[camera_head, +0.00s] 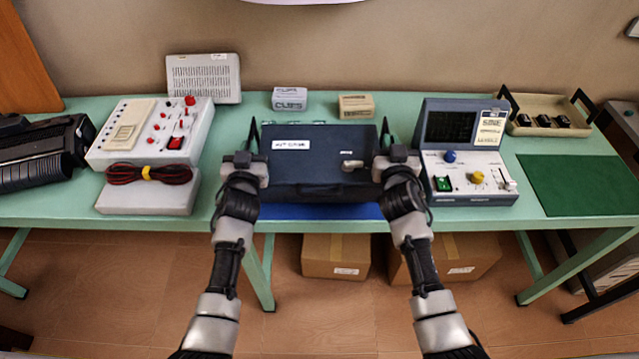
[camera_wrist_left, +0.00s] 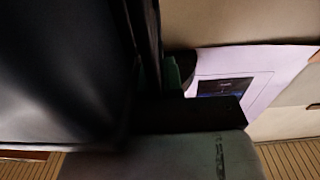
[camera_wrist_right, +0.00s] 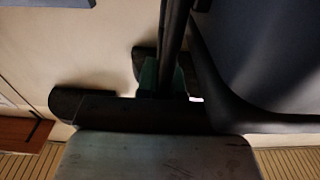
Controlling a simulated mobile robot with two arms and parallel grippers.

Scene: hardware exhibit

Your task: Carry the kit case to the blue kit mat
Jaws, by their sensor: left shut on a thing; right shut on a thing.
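The kit case (camera_head: 318,165) is dark blue-grey with a white label and a metal latch. It is in the middle of the head view, over the blue kit mat (camera_head: 320,211), whose front strip shows below the case. I cannot tell whether the case touches the mat. My left gripper (camera_head: 252,150) is shut on the case's left handle, and my right gripper (camera_head: 386,150) is shut on its right handle. The case's dark side also shows close up in the left wrist view (camera_wrist_left: 60,70) and the right wrist view (camera_wrist_right: 270,60).
Left of the case are a grey control box (camera_head: 150,135) and a low box with red and black cables (camera_head: 148,190). Right of it is a screen instrument (camera_head: 466,150), close to my right gripper. Two small boxes stand behind. A green mat (camera_head: 585,185) lies bare at the right.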

